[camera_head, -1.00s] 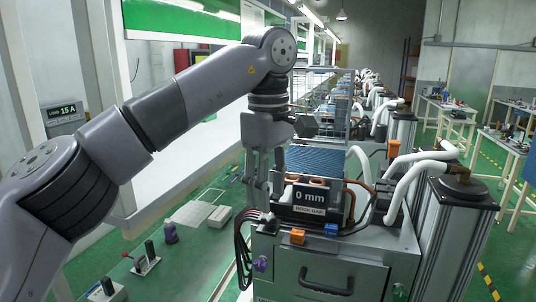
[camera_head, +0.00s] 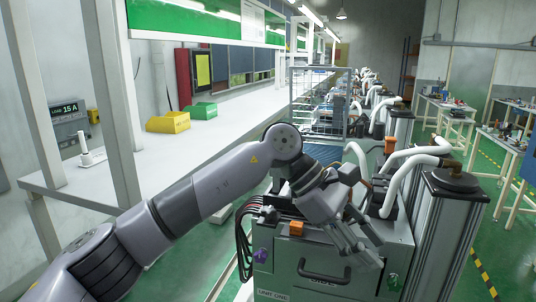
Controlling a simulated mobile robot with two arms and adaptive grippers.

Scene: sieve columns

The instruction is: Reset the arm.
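My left arm comes in from the lower left and bends at a joint above the grey cabinet (camera_head: 280,262). My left gripper (camera_head: 366,254) hangs tilted down and to the right in front of the cabinet's upper part. Its fingers look spread apart, with nothing seen between them. It hides much of the cabinet top, including the place of the "0 mm" display. Whether the fingers touch the cabinet front cannot be told. My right gripper is not in view.
White hoses (camera_head: 408,170) and a grey column (camera_head: 452,215) stand right of the cabinet. A white bench (camera_head: 225,125) on the left bears a yellow bin (camera_head: 168,122) and a green bin (camera_head: 203,111). A wire rack (camera_head: 318,100) stands behind.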

